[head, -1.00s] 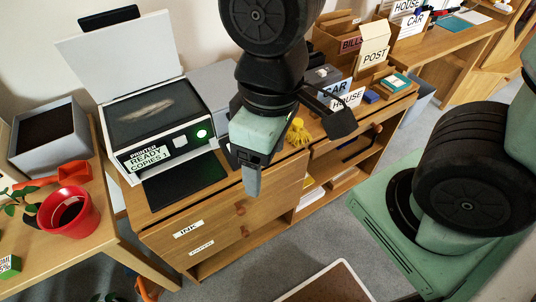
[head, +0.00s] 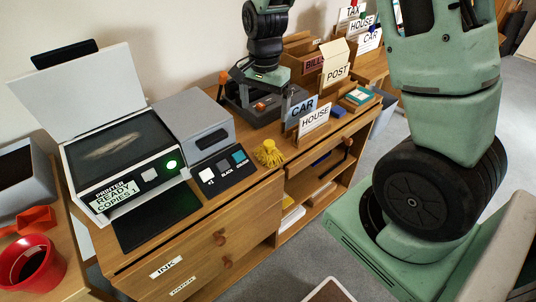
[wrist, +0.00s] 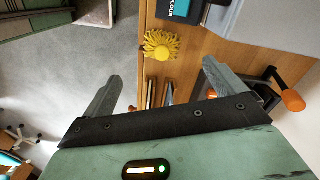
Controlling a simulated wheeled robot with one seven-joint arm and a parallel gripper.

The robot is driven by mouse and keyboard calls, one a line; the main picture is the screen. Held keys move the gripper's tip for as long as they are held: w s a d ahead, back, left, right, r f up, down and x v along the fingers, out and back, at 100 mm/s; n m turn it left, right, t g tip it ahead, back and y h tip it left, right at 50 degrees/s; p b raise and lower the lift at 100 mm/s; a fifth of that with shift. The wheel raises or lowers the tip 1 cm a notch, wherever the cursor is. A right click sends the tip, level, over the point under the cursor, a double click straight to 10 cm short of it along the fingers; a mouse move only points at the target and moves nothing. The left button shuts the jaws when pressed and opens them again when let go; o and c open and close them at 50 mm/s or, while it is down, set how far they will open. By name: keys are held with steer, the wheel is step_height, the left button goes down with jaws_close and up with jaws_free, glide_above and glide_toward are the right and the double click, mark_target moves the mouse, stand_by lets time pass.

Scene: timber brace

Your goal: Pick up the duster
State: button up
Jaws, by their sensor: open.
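The duster is a small yellow fuzzy thing with a rounded knob (head: 268,154).
An orange-ended dark object (wrist: 292,100) is near my right finger in the wrist view.

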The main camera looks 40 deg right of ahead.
mark_target(269, 143)
steer(key=shift+m, duration=0.6)
steer(key=f, duration=0.4)
steer(key=d+f, duration=0.1)
steer(key=f, duration=0.3)
steer(key=d+f, duration=0.1)
steer(key=f, duration=0.3)
steer(key=shift+w+d+f, duration=0.1)
steer(key=shift+w+d, duration=0.1)
steer(key=shift+w, duration=0.05)
steer(key=shift+w+a+f+p, duration=0.1)
steer(key=shift+w+f+p, duration=0.1)
steer(key=shift+f, duration=1.3)
steer(key=shift+w+f+p, duration=0.1)
steer(key=shift+f+p, duration=0.05)
steer(key=shift+f, duration=1.3)
steer(key=c, duration=1.1)
steer(key=shift+c, duration=0.2)
step_height(269, 143, up, 10)
steer(key=shift+r, duration=0.1)
steer(key=shift+s, duration=0.15)
